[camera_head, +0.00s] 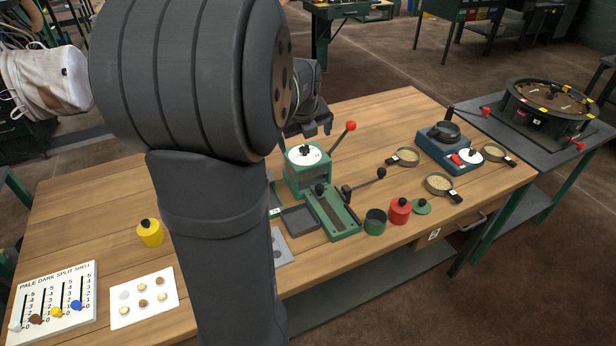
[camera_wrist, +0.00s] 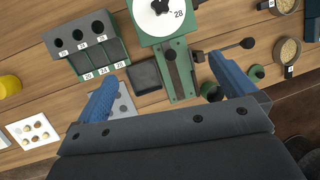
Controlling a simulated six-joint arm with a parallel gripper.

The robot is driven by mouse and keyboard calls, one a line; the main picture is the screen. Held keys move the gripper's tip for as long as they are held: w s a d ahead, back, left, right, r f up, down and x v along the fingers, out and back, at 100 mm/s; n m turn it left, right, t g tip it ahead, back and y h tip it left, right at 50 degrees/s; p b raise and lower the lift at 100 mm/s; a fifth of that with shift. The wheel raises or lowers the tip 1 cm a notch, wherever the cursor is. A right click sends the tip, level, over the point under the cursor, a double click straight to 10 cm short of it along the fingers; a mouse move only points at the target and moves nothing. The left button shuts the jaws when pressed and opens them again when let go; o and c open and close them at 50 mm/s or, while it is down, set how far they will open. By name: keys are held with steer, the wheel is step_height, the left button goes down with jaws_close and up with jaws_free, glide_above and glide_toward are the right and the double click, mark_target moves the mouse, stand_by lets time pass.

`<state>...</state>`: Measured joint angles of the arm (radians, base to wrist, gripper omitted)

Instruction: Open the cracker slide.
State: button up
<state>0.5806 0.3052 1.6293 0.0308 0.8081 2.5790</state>
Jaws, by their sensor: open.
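The cracker (camera_head: 305,178) is a green box on the wooden table with a white dial on top. The dial (camera_wrist: 150,22) reads 28 in the wrist view. A green channel with a dark slot, apparently the slide (camera_head: 333,212), runs from the box toward the table's front edge; it also shows in the wrist view (camera_wrist: 181,83). A black knob (camera_head: 319,188) stands at its box end. My gripper (camera_wrist: 163,68) is open and empty above the cracker, blue fingers apart on either side of the slide in view. I see no contact. My arm hides part of the table in the head view.
A red-balled lever (camera_head: 350,126) and a black-knobbed lever (camera_head: 381,172) stick out at the cracker's right. A dark tray (camera_head: 301,219) lies beside the slide. Red (camera_head: 399,210) and green (camera_head: 375,222) pots stand right. A numbered green rack (camera_wrist: 88,45) is left. Sieves (camera_head: 439,184) lie farther right.

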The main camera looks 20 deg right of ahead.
steer(key=shift+v, duration=0.9)
